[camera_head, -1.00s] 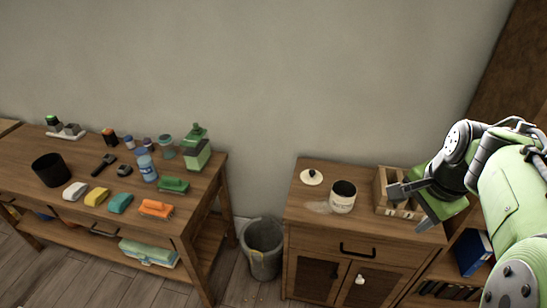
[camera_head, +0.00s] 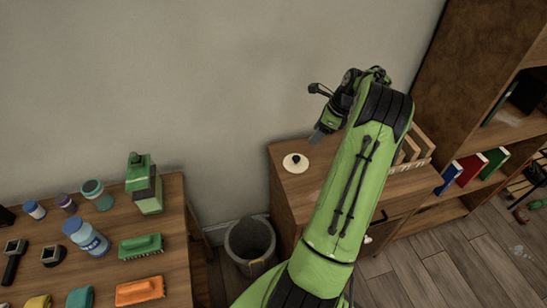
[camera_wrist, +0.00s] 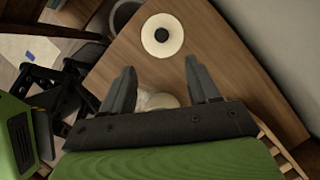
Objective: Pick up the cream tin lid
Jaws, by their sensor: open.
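The cream tin lid (camera_head: 295,163) is a round cream disc with a dark knob. It lies flat on top of the small wooden cabinet (camera_head: 283,180), near its back left corner. In the wrist view the lid (camera_wrist: 162,35) is beyond my fingertips, apart from them and slightly right of their midline. My gripper (camera_wrist: 167,75) is open with nothing between its fingertips. In the head view my gripper (camera_head: 318,136) is to the right of the lid and above the cabinet. The cream tin (camera_wrist: 160,100) is partly hidden behind my gripper in the wrist view; my arm hides it in the head view.
A wooden crate (camera_head: 412,150) stands on the cabinet's right side, partly behind my arm. A workbench (camera_head: 185,215) with bottles and brushes is at left. A bin (camera_head: 250,245) stands between bench and cabinet. A bookshelf (camera_head: 445,120) is at right. Cabinet top around the lid is clear.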

